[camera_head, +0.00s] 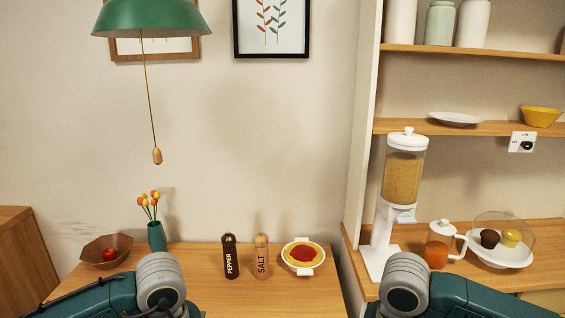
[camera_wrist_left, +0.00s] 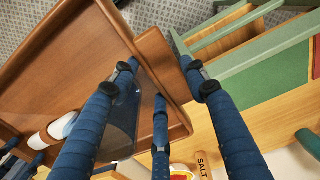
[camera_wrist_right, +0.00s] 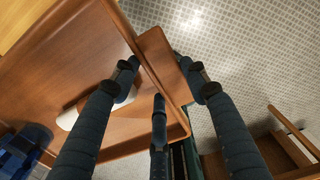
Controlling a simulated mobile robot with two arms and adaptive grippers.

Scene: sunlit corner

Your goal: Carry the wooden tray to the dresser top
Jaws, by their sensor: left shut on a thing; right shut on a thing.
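The wooden tray (camera_wrist_left: 75,60) is brown with a raised rim and fills the left of the left wrist view. It also shows in the right wrist view (camera_wrist_right: 75,50). My left gripper (camera_wrist_left: 158,69) is shut on one tray handle (camera_wrist_left: 160,62). My right gripper (camera_wrist_right: 159,68) is shut on another handle (camera_wrist_right: 160,62). The head view shows neither the tray nor my fingers. A wooden top (camera_head: 205,285), possibly the dresser top, lies ahead along the wall.
On that top are a bowl with a red fruit (camera_head: 100,252), a flower vase (camera_head: 156,236), a pepper mill (camera_head: 230,258), a salt mill (camera_head: 261,257) and a pie dish (camera_head: 303,256). Shelves with a dispenser (camera_head: 403,180) stand right. A green-framed piece (camera_wrist_left: 250,65) is near my left gripper.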

